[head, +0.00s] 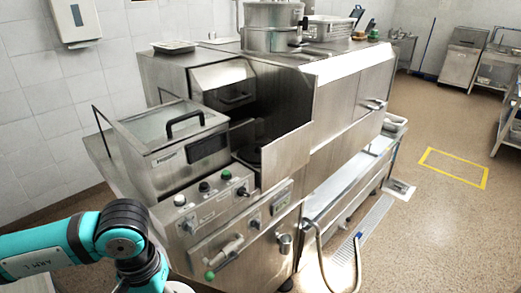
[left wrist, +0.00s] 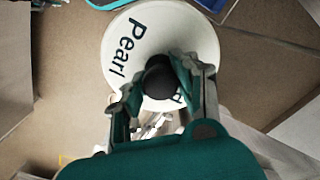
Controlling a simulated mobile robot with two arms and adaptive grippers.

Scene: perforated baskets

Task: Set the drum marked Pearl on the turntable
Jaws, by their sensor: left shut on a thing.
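The drum marked Pearl (left wrist: 188,38) shows in the left wrist view as a white round top with dark lettering and a black knob (left wrist: 158,76) near its middle. My left gripper (left wrist: 158,88) is shut on this knob, with one finger on each side. The fingers cover part of the lettering. The floor shows around the drum. In the head view my left arm comes in at the lower left, but its gripper and the drum are out of frame. I cannot make out a turntable for certain. My right gripper is in neither view.
A steel cooking unit (head: 340,118) fills the middle of the head view. A lidded steel box (head: 178,160) stands on its near end, above a panel of knobs (head: 205,203). Pots (head: 268,38) stand on top at the back. Open floor (head: 440,215) lies to the right.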

